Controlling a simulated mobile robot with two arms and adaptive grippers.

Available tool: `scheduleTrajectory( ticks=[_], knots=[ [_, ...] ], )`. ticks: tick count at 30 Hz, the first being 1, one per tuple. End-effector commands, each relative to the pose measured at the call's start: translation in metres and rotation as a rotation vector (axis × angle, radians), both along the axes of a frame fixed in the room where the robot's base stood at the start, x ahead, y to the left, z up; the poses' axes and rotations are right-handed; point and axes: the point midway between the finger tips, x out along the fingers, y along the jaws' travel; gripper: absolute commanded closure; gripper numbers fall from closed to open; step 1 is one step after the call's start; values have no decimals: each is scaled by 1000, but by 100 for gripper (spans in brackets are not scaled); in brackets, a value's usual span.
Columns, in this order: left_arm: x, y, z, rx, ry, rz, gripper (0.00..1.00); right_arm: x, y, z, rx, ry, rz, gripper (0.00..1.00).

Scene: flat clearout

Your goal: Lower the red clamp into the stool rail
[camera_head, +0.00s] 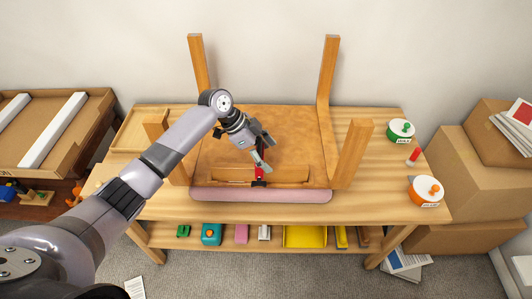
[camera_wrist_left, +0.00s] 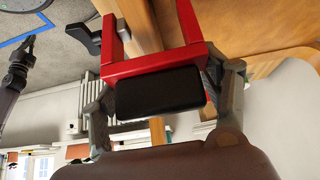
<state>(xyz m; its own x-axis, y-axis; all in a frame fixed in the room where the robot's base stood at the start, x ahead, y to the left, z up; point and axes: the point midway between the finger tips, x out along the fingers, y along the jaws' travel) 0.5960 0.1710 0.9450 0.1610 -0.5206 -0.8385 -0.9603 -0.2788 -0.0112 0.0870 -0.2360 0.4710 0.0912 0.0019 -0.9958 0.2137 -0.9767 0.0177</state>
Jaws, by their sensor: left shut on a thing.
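The red clamp (camera_head: 259,172) is in my left gripper (camera_head: 262,163), low over the front of the upturned stool (camera_head: 262,125). In the left wrist view the clamp (camera_wrist_left: 150,64) is a red U-shaped frame with a black block, and the fingers (camera_wrist_left: 163,92) are shut on it from both sides. The wooden stool rail (camera_wrist_left: 142,26) shows between the clamp's two red arms. I cannot tell whether the clamp touches the rail. In the head view the rail (camera_head: 225,173) runs along the stool's front, partly behind the gripper.
The stool's legs (camera_head: 328,70) stick up around the arm. The workbench (camera_head: 385,175) has a green-and-white tub (camera_head: 400,131), an orange-and-white tub (camera_head: 425,190) and a red-tipped cylinder (camera_head: 413,156) at right. Cardboard boxes (camera_head: 455,160) stand beyond. The lower shelf holds a yellow tray (camera_head: 304,237).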

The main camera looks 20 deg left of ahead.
Motion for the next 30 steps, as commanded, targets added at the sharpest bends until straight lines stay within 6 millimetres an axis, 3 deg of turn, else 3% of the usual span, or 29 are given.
scheduleTrajectory(
  ticks=[30],
  knots=[
    [0,0,-26,-1,-1,-1,66,0,1,-17,1,0,-1,100]
  ],
)
